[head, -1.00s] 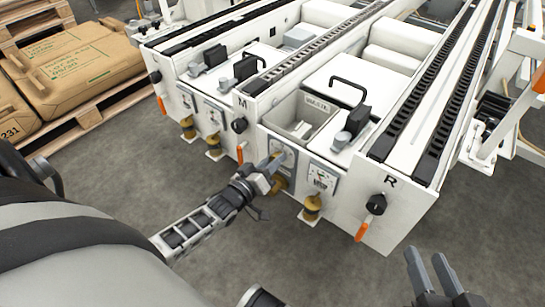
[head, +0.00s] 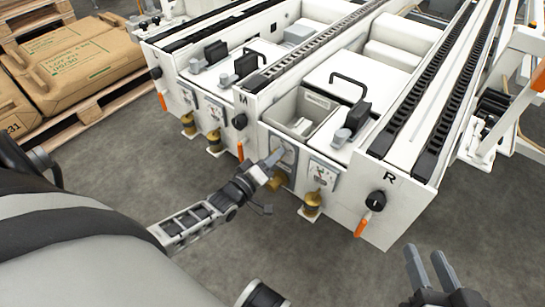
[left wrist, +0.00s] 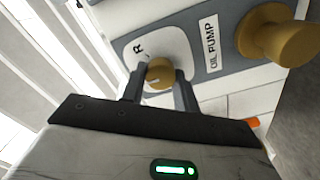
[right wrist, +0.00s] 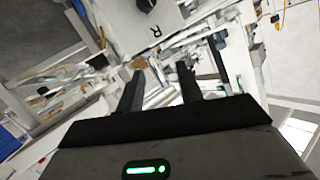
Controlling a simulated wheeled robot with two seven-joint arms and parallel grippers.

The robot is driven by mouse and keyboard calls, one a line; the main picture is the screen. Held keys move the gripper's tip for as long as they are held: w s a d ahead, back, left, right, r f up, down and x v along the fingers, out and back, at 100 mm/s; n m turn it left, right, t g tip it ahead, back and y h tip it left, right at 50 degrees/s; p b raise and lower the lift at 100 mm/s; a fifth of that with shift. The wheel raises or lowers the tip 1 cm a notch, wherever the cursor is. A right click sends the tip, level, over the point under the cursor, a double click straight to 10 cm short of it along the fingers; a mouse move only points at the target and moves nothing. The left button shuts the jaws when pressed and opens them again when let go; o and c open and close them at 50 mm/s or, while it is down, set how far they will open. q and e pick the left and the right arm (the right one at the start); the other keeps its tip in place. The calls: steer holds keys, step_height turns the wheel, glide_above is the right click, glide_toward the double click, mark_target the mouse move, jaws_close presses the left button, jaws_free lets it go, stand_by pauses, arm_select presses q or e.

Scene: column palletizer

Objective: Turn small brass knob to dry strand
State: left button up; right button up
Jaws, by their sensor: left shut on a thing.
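The small brass knob (left wrist: 159,72) sits on a pale rounded plate (left wrist: 172,42) whose lettering is mostly covered; an "R" shows. My left gripper (left wrist: 158,82) is shut on this knob, one finger on each side. In the head view my left gripper (head: 276,158) is at the grey panel (head: 288,160) on the white machine front, and it hides the knob there. A larger brass knob (left wrist: 278,38) beside the "OIL PUMP" label stands right of my fingers. My right gripper (head: 426,252) is open and empty, in front of the machine's right end; its parted fingers (right wrist: 158,80) also show in the right wrist view.
A similar panel (head: 322,172) with a brass knob (head: 312,202) below is to the right. A black knob (head: 376,199) and orange handle (head: 362,228) are on the section marked R. An open bin (head: 300,115) lies above the panels. Sacks (head: 80,55) on pallets stand left.

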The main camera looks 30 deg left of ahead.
arm_select(q)
steer(key=o, duration=1)
steer(key=shift+s, duration=0.1)
steer(key=s+p, duration=0.1)
steer(key=s, duration=0.4)
steer(key=s+p, duration=0.1)
steer(key=s, duration=0.4)
steer(key=s+a+p, duration=0.1)
steer(key=s, duration=0.4)
steer(key=shift+s+a+p, duration=0.1)
steer(key=shift+s+p, duration=0.3)
arm_select(e)
steer(key=shift+d+f+g+h, duration=0.3)
steer(key=shift+f+g, duration=0.1)
steer(key=shift+f, duration=0.15)
steer(key=shift+d+f+g+h, duration=0.3)
steer(key=shift+f+g, duration=0.1)
steer(key=shift+f, duration=0.15)
steer(key=shift+a, duration=0.1)
